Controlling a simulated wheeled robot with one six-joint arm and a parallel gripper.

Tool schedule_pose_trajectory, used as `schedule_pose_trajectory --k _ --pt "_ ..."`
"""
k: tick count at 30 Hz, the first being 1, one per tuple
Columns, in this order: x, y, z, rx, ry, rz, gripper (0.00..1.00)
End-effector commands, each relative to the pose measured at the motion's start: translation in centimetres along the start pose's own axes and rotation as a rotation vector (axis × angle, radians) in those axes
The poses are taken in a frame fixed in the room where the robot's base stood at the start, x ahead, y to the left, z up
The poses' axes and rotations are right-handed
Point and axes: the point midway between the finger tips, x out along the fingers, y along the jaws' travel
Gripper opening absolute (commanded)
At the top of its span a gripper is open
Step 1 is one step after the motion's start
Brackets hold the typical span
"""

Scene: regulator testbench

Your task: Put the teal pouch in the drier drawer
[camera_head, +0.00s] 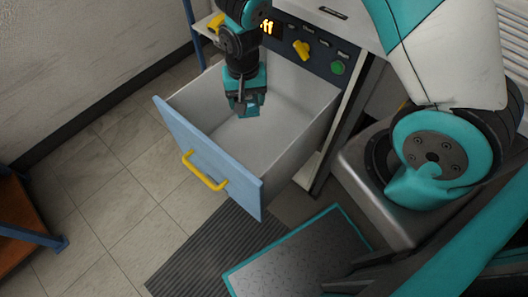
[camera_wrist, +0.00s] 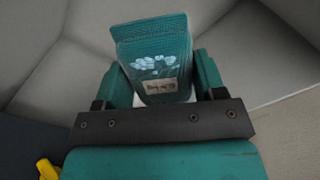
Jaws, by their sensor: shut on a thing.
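The teal pouch (camera_wrist: 156,62) is upright between the fingers of my gripper (camera_wrist: 158,82) in the wrist view, with a pale print and a small label on its face. In the head view my gripper (camera_head: 246,104) points down inside the open drier drawer (camera_head: 287,112), shut on the pouch (camera_head: 252,111). The drawer has pale grey inner walls, a light blue front and a yellow handle (camera_head: 204,171). I cannot tell whether the pouch touches the drawer floor. The drawer holds nothing else that I can see.
The machine's dark panel (camera_head: 318,52) with a yellow knob (camera_head: 302,49) and a green button (camera_head: 338,68) stands behind the drawer. A blue-framed rack (camera_head: 30,236) stands at left. Tiled floor is clear left of the drawer.

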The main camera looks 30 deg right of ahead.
Motion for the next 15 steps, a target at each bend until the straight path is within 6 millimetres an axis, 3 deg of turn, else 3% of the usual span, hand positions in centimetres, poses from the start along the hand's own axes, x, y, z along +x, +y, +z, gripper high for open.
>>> schedule_pose_trajectory --k 1,11,15 --pt "2.5 -0.5 0.2 0.016 0.002 -0.002 0.23" --pt "5.6 -1.8 0.9 0.092 0.0 0.0 0.23" --pt "8.3 -1.7 1.0 0.095 -0.003 0.002 0.23"
